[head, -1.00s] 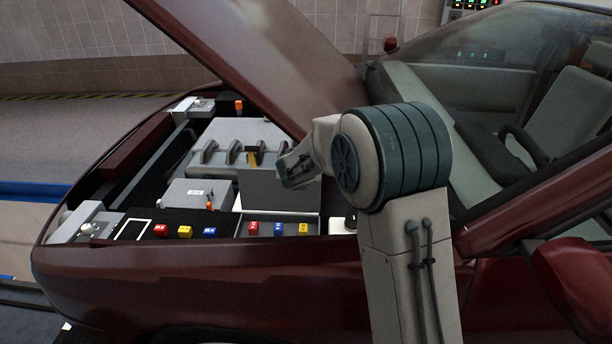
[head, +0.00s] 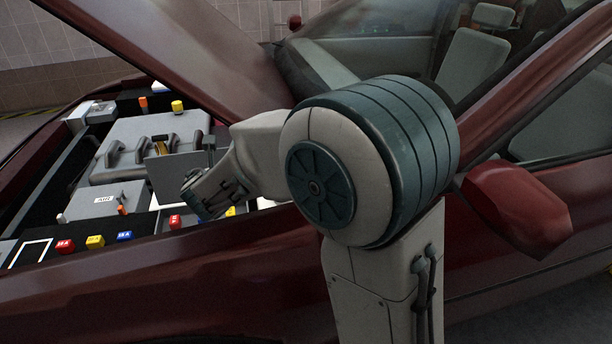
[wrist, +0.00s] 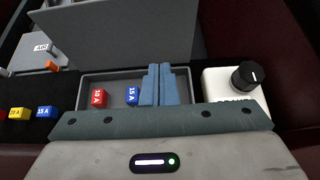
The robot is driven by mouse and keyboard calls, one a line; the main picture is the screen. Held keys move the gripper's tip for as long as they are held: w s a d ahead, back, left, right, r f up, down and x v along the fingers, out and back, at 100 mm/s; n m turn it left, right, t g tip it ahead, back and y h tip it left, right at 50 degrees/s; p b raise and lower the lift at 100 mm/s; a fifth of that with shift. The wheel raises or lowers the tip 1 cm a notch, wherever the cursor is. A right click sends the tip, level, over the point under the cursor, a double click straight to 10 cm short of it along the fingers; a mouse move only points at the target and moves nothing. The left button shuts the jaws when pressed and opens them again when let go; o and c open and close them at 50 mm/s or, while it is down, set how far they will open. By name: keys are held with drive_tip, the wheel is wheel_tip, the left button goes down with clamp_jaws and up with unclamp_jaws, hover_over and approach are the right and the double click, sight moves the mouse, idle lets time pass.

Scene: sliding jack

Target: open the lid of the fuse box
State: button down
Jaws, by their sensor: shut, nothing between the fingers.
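The fuse box lid (head: 174,176) is a flat grey panel standing raised at the back of the fuse box; it also shows in the wrist view (wrist: 125,32). The open grey box (wrist: 88,82) holds a red 10 A fuse (wrist: 99,98) and a blue 15 A fuse (wrist: 132,96). A yellow fuse (head: 231,211) shows in the head view. My gripper (wrist: 160,67) has its two blue fingers together and empty, over the box and in front of the lid. In the head view, whether the fingers touch the lid cannot be told.
A white block with a black knob (wrist: 247,76) stands right of the box. Loose red, yellow and blue fuses (head: 95,241) lie to the left, near a small grey box (head: 106,200). The raised car hood (head: 190,50) hangs above the engine bay.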

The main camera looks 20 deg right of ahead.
drive_tip(key=r+p+v, duration=0.1)
drive_tip(key=p+v, duration=0.1)
drive_tip(key=v, duration=0.8)
drive_tip(key=s+d+r+m+g+h+p, duration=0.2)
drive_tip(key=s+d+r+m+p, duration=0.15)
drive_tip(key=d+m, duration=0.45)
drive_tip(key=s+d+r+m+g+h+p, duration=0.2)
drive_tip(key=s+d+m+p, duration=0.2)
drive_tip(key=d+m, duration=0.4)
drive_tip(key=s+d+f+m+g+y, duration=0.2)
drive_tip(key=s+f+m+g+y, duration=0.1)
drive_tip(key=s+m, duration=1)
drive_tip(key=m+g+y, duration=0.1)
drive_tip(key=m+g, duration=0.1)
drive_tip(key=m, duration=0.4)
drive_tip(key=shift+m+p, duration=0.3)
drive_tip(key=shift+m, duration=0.1)
drive_tip(key=shift+s+a, duration=0.1)
